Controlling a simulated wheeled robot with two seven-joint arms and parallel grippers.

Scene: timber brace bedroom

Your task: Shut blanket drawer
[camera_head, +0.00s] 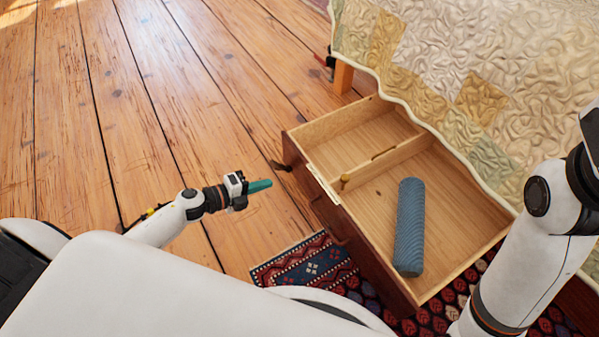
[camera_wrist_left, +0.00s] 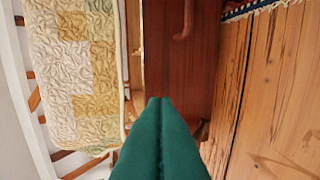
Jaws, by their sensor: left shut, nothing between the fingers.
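The blanket drawer (camera_head: 455,198) stands pulled out from under the bed in the head view. It is a light wooden box with a divider and a dark red-brown front (camera_head: 350,233). A blue ribbed roll (camera_head: 409,228) lies in its larger compartment. My left gripper (camera_head: 260,186) has green fingers and is shut and empty, left of the drawer front and apart from it. In the left wrist view the shut green fingers (camera_wrist_left: 158,115) point toward the dark drawer front (camera_wrist_left: 180,60), which has a curved handle (camera_wrist_left: 185,20). My right arm is at the right; its gripper is out of sight.
The bed with a patchwork quilt (camera_head: 440,60) stands behind the drawer, on a wooden leg (camera_head: 343,77). A patterned red and blue rug (camera_head: 305,263) lies below the drawer front. The plank floor (camera_head: 130,100) at the left is clear.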

